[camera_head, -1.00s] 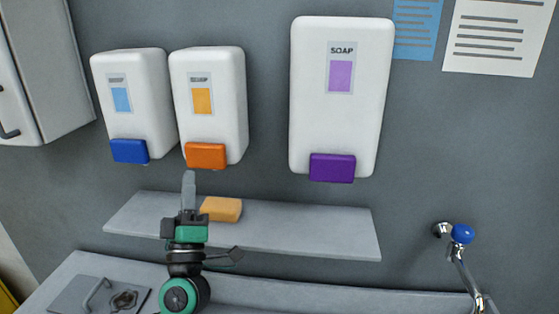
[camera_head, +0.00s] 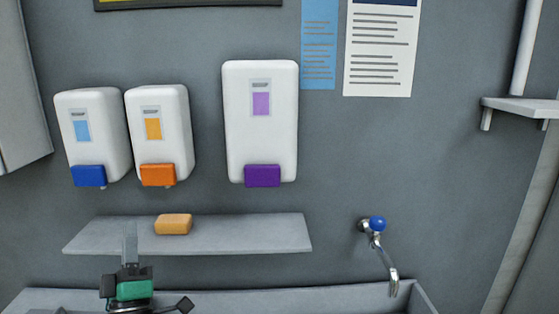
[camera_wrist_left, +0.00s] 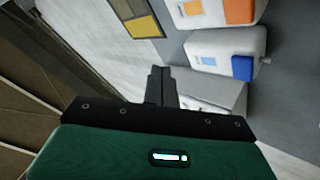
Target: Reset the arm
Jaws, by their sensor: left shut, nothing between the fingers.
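My left gripper (camera_head: 130,245) points up in front of the grey wall shelf, at the lower left of the head view. Its fingers are together with nothing between them. The shut fingers also show in the left wrist view (camera_wrist_left: 160,86). My right gripper is in neither view. Three white dispensers hang on the wall: one with a blue button (camera_head: 88,176), one with an orange button (camera_head: 158,174) and a larger one with a purple button (camera_head: 262,176). The left fingers are below the dispensers and apart from them.
The grey shelf (camera_head: 270,232) carries an orange sponge-like block (camera_head: 173,224), close to the left gripper. A blue-topped tap (camera_head: 376,224) sticks out of the wall over the basin. A small wall shelf (camera_head: 520,106) is at the right. The wall between is free.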

